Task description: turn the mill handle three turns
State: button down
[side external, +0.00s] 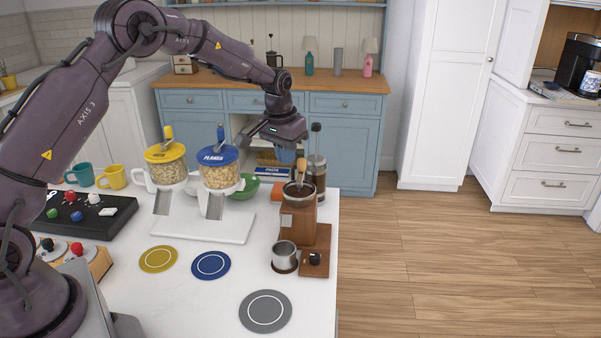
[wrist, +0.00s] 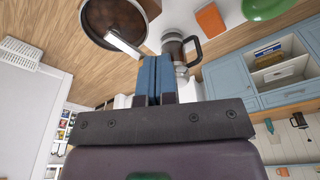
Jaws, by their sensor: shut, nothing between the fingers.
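The wooden mill (side external: 298,222) stands on the white counter near its right edge, with a dark round hopper on top. Its crank handle has a light wooden knob (side external: 301,166) standing up over the hopper. In the wrist view the mill's round top (wrist: 112,18) is at the upper left, cut by the frame edge, and the pale metal crank arm (wrist: 125,43) reaches toward the fingers. My gripper (side external: 287,156) points down with blue fingers, above and slightly left of the knob. The fingers (wrist: 153,78) are together and empty. I cannot tell how close they are to the knob.
A glass press pot (side external: 317,174) with its plunger raised stands close behind the mill. Blue-lidded (side external: 218,173) and yellow-lidded (side external: 166,165) dispensers stand left. A metal cup (side external: 285,254) sits in front of the mill. The counter front holds flat round mats (side external: 265,311).

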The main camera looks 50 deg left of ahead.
jog(key=shift+f, duration=1.4)
